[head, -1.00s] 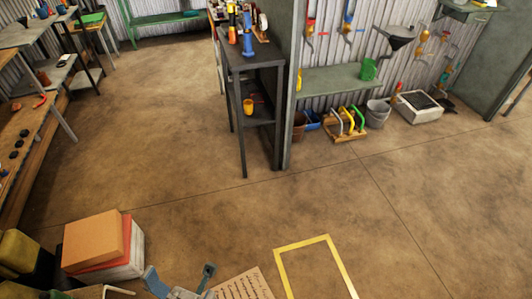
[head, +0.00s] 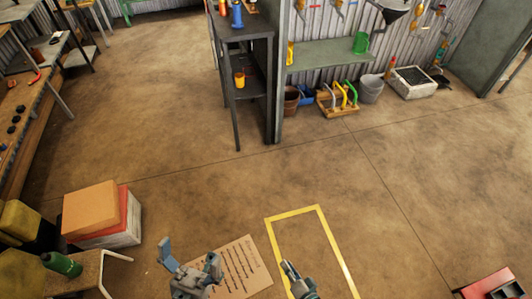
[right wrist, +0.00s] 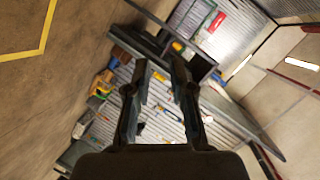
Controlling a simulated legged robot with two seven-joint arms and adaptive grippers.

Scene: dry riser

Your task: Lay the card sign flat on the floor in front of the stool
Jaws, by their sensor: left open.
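The card sign (head: 238,262) is a tan sheet with dark handwritten lines, low in the middle of the head view. It looks flat, its right edge beside a yellow taped outline (head: 320,212) on the floor. My left gripper (head: 190,256) is open at the sign's left edge, one finger overlapping the card in the picture; contact is unclear. My right gripper (head: 287,266) is over the taped area; in the right wrist view its fingers (right wrist: 161,65) stand apart with nothing between. A wood-topped piece with pale legs (head: 85,279), possibly the stool, is at lower left.
A green bottle (head: 62,264) stands on the wood-topped piece. Stacked boxes (head: 98,212) are just behind it. A red object (head: 487,283) is at the lower right. A dark shelf unit (head: 247,75) stands further back. The middle floor is clear.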

